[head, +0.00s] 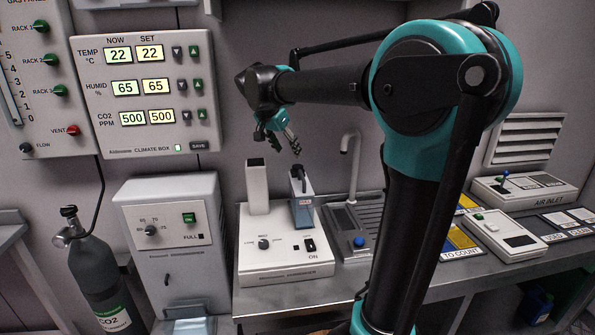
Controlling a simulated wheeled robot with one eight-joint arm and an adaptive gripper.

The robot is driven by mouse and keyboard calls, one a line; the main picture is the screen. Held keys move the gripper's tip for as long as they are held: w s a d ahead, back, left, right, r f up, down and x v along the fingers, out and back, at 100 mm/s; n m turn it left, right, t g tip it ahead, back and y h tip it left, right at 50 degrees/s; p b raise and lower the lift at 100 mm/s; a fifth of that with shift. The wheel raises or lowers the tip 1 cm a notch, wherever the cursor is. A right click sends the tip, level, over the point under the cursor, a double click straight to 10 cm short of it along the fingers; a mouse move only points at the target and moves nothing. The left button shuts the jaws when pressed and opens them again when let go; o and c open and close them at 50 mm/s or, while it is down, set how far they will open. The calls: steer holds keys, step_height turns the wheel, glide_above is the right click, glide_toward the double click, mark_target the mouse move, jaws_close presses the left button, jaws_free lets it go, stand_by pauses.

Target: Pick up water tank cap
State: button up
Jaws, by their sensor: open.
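My gripper (281,138) is open and empty, in the air above the white bench unit (283,243). A grey tank-like block (303,212) with a black handle-like part on top stands at the right of that unit, below my fingertips and apart from them. A small blue round piece (359,241) sits on the drainboard at the sink, right of the unit. It may be the water tank cap, but I cannot tell for certain. Whether the grey block bears a cap is too small to tell.
A white column (257,186) stands on the unit left of the block. A tall grey tap (350,165) rises behind the drainboard. A white cabinet (172,235) and a CO2 cylinder (100,275) stand at left. My arm hides part of the bench.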

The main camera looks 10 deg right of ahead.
mark_target(297, 166)
steer(key=x, duration=0.4)
steer(key=shift+w+d+r+x, duration=0.1)
steer(key=shift+w+x, duration=0.05)
steer(key=shift+x, duration=0.75)
steer(key=shift+w+d+r+x, duration=0.1)
steer(key=shift+w+x, duration=0.1)
steer(key=shift+x, duration=0.7)
steer(key=shift+w+d+r+x, duration=0.1)
steer(key=shift+w+x, duration=0.05)
steer(key=shift+x, duration=0.75)
steer(key=shift+c, duration=0.2)
steer(key=shift+s, duration=0.1)
steer(key=c, duration=0.9)
